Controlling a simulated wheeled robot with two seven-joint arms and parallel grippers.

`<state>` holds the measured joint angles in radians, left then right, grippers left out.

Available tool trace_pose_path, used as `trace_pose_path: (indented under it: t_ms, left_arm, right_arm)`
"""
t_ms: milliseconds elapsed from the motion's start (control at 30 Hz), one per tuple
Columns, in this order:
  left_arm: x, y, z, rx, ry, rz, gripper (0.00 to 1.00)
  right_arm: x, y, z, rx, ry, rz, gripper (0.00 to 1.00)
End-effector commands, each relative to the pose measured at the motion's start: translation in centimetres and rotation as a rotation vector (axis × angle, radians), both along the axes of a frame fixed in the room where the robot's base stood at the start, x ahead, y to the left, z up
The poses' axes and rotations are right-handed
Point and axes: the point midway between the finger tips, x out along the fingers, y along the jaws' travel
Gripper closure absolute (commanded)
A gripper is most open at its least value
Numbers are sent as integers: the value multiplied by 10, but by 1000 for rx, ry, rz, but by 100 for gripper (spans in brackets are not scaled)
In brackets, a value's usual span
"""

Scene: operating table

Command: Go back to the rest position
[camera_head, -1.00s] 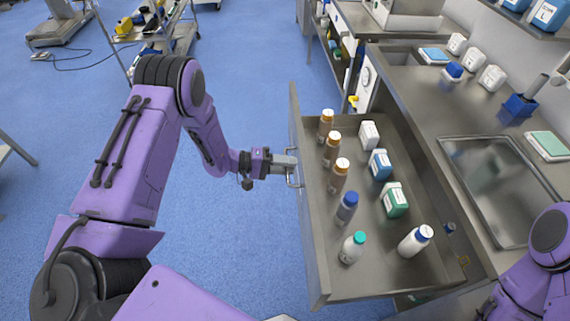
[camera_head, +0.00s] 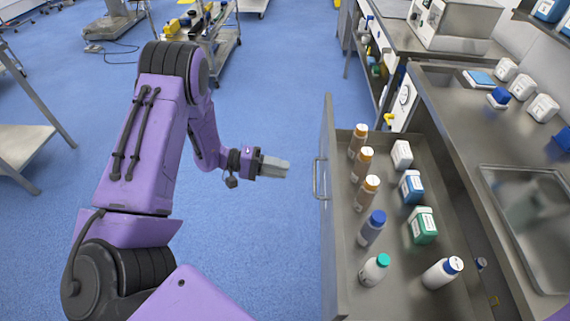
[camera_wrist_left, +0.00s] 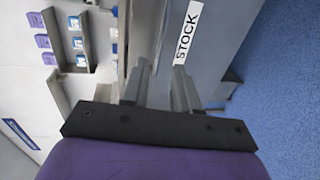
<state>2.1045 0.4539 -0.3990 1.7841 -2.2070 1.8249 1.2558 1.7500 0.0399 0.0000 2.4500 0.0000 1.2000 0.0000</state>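My left gripper (camera_head: 275,167) is in the air over the blue floor, to the left of the drawer handle (camera_head: 320,178) and apart from it. In the left wrist view its two fingers (camera_wrist_left: 160,88) stand apart with nothing held between them. The metal drawer (camera_head: 329,240) is pulled out and holds several bottles and containers. Its front with a "STOCK" label (camera_wrist_left: 187,34) shows in the left wrist view. My right gripper is in neither view.
Brown bottles (camera_head: 361,164) stand in the drawer, with a green container (camera_head: 422,226) beside them. A trolley (camera_head: 222,45) stands at the back and a table (camera_head: 22,147) at the left. Floor between is clear.

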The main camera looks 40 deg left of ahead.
Motion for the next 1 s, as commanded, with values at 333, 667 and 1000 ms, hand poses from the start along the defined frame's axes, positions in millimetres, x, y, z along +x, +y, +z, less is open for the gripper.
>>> trace_pose_path:
  t_ms: [333,667,1000]
  left_arm:
    - [0,0,0,0,0,1,71]
    - [31,16,-17,328,-321,249,71]
    - [-72,9,-138,1090,35,522,71]
  right_arm:
    - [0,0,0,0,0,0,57]
    - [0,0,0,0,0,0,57]
    - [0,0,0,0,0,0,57]
